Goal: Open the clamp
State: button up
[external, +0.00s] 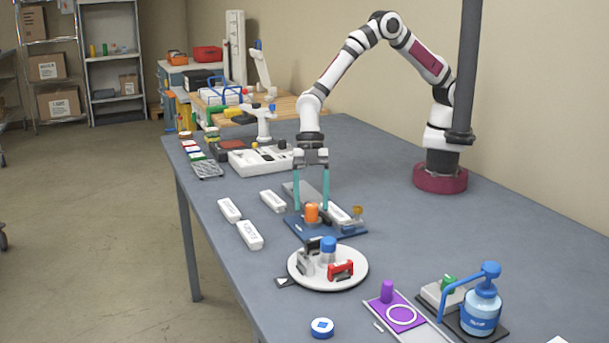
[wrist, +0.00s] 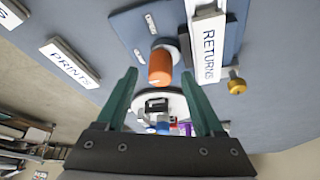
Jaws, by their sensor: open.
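A blue plate fixture (external: 349,234), which looks like the clamp, lies on the table below my gripper. An upright orange knob or handle (external: 312,213) stands on it, and a small gold knob (external: 357,211) is at its right side. In the wrist view the orange knob (wrist: 160,66) lies ahead of and between the fingertips, and the gold knob (wrist: 237,86) is to the right. My gripper (external: 311,204) points down, open, with its teal fingers on either side of the orange knob. I cannot tell whether they touch it.
A white bar labelled RETURNS (wrist: 208,45) lies at the fixture beside the orange knob. White labelled blocks (external: 249,235) lie to the left. A round white tray (external: 300,278) with small items is in front. A purple plate (external: 393,322) and a blue pump bottle (external: 481,310) stand front right.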

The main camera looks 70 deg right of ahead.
jog(key=shift+x, duration=1)
grip_shut()
